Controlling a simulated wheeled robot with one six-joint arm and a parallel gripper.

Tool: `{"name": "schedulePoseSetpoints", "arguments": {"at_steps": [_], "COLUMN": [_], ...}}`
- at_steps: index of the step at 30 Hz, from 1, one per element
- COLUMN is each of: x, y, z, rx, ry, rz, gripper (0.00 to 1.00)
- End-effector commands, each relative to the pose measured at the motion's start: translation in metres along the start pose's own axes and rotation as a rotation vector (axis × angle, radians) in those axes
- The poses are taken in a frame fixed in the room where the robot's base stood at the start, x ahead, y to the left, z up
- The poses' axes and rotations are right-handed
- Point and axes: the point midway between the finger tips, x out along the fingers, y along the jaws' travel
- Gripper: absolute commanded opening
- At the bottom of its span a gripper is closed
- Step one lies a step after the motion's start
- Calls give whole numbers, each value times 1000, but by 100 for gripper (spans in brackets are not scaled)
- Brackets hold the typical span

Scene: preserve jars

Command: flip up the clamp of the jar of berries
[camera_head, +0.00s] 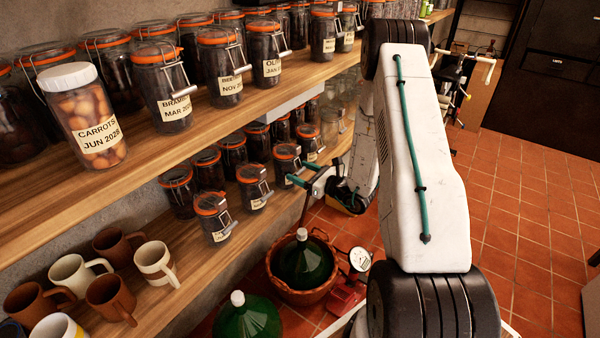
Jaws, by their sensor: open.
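Several clamp-top glass jars with orange lids and dark contents stand on the two shelves. No label that I can read says berries. A jar labelled "BRAM..." (162,88), its end hidden by its clamp, stands on the upper shelf. My gripper (301,175) is open and empty at the lower shelf's front edge, its green-tipped fingers pointing left. The nearest jar to it is a dark clamp jar (286,163) on the lower shelf; I cannot tell whether they touch. Two more clamp jars, one (253,187) and one (213,217), stand to its left.
A carrots jar with a white lid (88,125) stands at the upper shelf's front. Several mugs (155,262) fill the lower shelf's left end. Green bottles, one in a basket (303,262), and a dial scale (359,260) stand below. The tiled floor (530,220) at right is open.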

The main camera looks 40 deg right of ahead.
Motion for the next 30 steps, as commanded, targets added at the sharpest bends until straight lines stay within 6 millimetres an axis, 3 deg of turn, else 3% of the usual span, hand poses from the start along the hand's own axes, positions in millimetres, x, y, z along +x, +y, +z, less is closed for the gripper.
{"name": "schedulePoseSetpoints", "arguments": {"at_steps": [10, 11, 15, 30], "x": [6, 6, 6, 2], "y": [0, 0, 0, 0], "z": [0, 0, 0, 3], "rx": [0, 0, 0, -2], "ry": [1, 1, 0, 101], "rz": [-1, -1, 0, 0], "gripper": [67, 62, 23, 22]}}
